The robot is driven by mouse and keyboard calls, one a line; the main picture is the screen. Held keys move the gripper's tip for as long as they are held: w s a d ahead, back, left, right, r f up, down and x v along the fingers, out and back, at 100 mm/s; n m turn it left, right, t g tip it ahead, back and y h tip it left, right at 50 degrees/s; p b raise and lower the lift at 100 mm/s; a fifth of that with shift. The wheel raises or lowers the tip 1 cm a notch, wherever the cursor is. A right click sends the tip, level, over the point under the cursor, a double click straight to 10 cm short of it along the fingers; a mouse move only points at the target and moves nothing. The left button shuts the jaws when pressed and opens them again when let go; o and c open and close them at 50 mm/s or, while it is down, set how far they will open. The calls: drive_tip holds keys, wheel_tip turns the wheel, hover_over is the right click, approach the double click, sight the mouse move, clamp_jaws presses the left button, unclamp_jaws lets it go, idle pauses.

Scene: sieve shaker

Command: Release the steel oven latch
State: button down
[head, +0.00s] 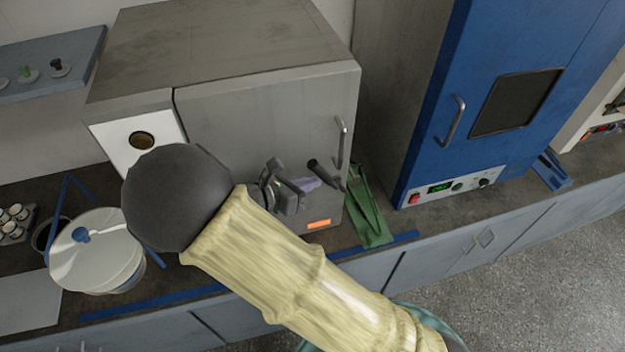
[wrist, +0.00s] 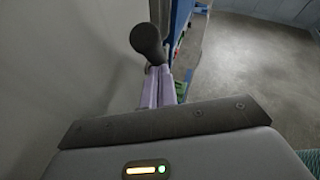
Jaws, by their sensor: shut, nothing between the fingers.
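The steel oven (head: 255,120) stands on the bench with its grey door closed and a vertical bar handle (head: 342,143) on the door's right side. The latch, a dark rounded lever (head: 322,171), sticks out at the door's lower right, below the bar handle. It also shows in the wrist view (wrist: 146,40) as a dark knob just beyond my fingertips. My gripper (head: 310,184) is shut and empty, its pale purple fingers (wrist: 158,85) close to the lever. I cannot tell whether they touch it. My arm hides the oven's lower left front.
A blue oven (head: 425,120) with its own handle stands to the right. A green stand (head: 368,215) sits between the ovens, close to my gripper. A round white-lidded vessel (head: 97,250) is at the left. Blue tape (head: 400,238) runs along the bench front.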

drive_tip(key=shift+w+d+r, duration=0.1)
drive_tip(key=shift+r, duration=0.1)
drive_tip(key=s+a+b, duration=0.3)
drive_tip(key=s+a, duration=0.6)
drive_tip(key=shift+a+r, duration=0.4)
idle(0.4)
